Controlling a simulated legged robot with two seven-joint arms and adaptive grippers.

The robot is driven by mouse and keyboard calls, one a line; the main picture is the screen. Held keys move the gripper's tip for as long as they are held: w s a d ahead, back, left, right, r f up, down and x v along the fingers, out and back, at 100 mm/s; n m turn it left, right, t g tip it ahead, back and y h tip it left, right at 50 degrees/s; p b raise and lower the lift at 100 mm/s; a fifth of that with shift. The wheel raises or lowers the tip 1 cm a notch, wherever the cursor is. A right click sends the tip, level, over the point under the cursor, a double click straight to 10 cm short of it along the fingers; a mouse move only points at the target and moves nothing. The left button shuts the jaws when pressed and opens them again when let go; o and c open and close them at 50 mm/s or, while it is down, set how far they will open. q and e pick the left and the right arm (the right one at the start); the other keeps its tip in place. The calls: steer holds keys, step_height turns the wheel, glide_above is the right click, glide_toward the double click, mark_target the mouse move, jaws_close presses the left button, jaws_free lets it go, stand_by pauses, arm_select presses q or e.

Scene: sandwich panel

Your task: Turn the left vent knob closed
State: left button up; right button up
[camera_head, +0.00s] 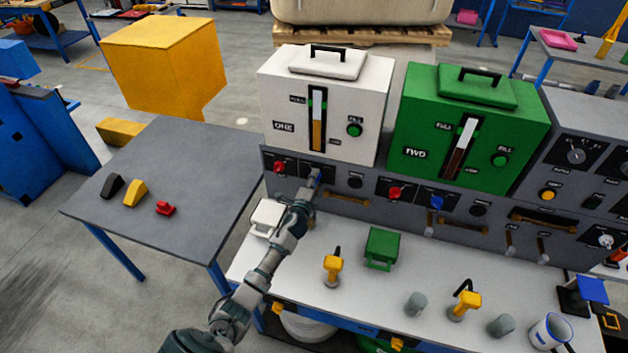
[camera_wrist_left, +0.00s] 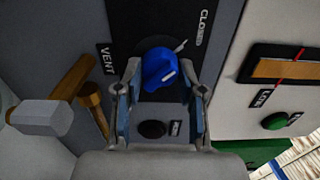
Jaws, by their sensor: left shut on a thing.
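The left vent knob (camera_wrist_left: 157,67) is blue with a white line, on a black plate in the left wrist view. A "CLOSED" label is above right of it and "VENT" to its left. In the head view the knob is mostly hidden by my left gripper (camera_head: 312,182), which reaches the grey panel below the white box ONE. In the left wrist view my left gripper (camera_wrist_left: 163,80) has a finger on each side of the knob and is shut on it. The knob's white line points to the lower right in that view. My right gripper is not in view.
A red knob (camera_head: 279,167) sits left of the gripper and a black button (camera_head: 355,182) to its right. A second blue knob (camera_head: 436,202) is under the green box TWO (camera_head: 420,120). A wooden-handled lever (camera_wrist_left: 75,80) is close to the left finger. Yellow tools (camera_head: 333,265) stand on the bench.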

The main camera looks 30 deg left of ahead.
arm_select(q)
steer(key=shift+f, duration=0.1)
stand_by(0.4)
steer(key=o, duration=1.1)
steer(key=shift+w, duration=0.1)
steer(key=shift+o, duration=0.3)
steer(key=shift+w+f, duration=0.1)
steer(key=shift+w, duration=0.05)
steer(key=v, duration=1.2)
